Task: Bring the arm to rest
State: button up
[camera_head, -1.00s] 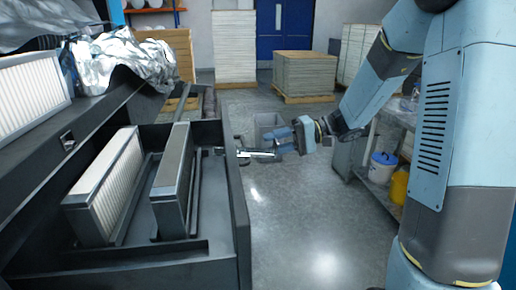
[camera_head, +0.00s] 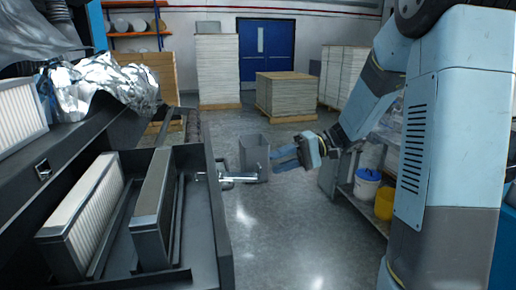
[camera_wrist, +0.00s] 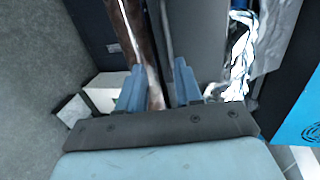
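My arm (camera_head: 372,100) reaches from the right side of the head view, over the floor, bent down at the wrist. My gripper (camera_head: 272,159) points left, close to the metal handle (camera_head: 238,178) on the front of an open drawer (camera_head: 222,240). It looks apart from the handle, though the exact distance is hard to judge. In the wrist view my gripper (camera_wrist: 157,80) has its two blue fingers spread, with nothing clearly held between them. A brown bar and a grey bar pass beyond the fingers there.
The drawer holds two white pleated filter-like panels (camera_head: 95,210). Crumpled foil (camera_head: 105,85) lies above it. A grey bin (camera_head: 254,152) stands just behind my gripper. A shelf with a white bucket (camera_head: 367,187) and a yellow container (camera_head: 384,203) is at right. Floor in front is clear.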

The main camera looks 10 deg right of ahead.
jog(key=s+d+r+t+h, duration=0.1)
jog(key=s+d+h, duration=0.1)
jog(key=s+h, duration=0.9)
jog(key=s+d+r+m+t+h, duration=0.1)
jog(key=s+d+r+t+h, duration=0.3)
jog(key=s+d+t, duration=0.3)
jog(key=shift+s+d+r+m, duration=0.35)
jog(key=shift+s+d, duration=0.2)
jog(key=shift+s, duration=0.4)
